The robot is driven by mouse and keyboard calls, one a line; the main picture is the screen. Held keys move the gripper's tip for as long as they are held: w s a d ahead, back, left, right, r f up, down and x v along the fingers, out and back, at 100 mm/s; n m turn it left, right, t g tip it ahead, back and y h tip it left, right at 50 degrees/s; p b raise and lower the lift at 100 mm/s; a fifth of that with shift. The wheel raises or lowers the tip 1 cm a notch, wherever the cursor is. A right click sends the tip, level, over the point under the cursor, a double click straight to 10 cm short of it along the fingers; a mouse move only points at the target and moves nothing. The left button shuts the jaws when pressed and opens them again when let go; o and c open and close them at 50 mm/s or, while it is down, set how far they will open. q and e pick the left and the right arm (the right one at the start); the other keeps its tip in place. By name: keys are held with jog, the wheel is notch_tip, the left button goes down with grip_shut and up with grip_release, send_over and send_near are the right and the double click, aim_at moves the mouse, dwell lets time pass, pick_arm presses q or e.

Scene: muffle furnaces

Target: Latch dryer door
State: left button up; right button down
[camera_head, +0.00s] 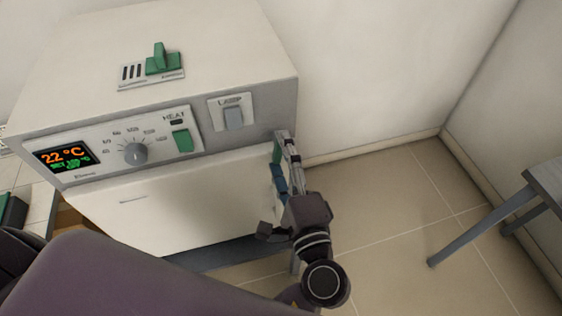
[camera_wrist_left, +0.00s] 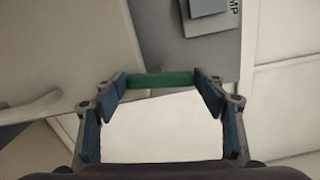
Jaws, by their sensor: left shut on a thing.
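The dryer is a white and grey box (camera_head: 190,45) with a control panel on its front. Its pale door (camera_head: 150,215) lies below the panel in the head view; I cannot tell whether it is flush. A green latch bar (camera_wrist_left: 162,80) crosses between the blue finger pads of my left gripper (camera_wrist_left: 163,88), which is shut on it. In the head view my left gripper (camera_head: 279,165) is at the right front edge of the dryer, just below the panel, and mostly hides the latch. My right gripper is not in view.
The panel has a display (camera_head: 67,156) reading 22 °C, a round knob (camera_head: 135,153), a green heat switch (camera_head: 182,140) and a grey lamp switch (camera_head: 234,118). A green slider (camera_head: 162,60) is on top. A grey stool or table (camera_head: 520,200) stands at right, with clear floor between.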

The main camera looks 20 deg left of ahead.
pick_arm(q)
jog(key=shift+f+n+b, duration=0.15)
jog(key=shift+n+b, duration=0.5)
jog(key=shift+n, duration=0.25)
jog(key=o, duration=1.2)
jog(key=shift+c, duration=0.2)
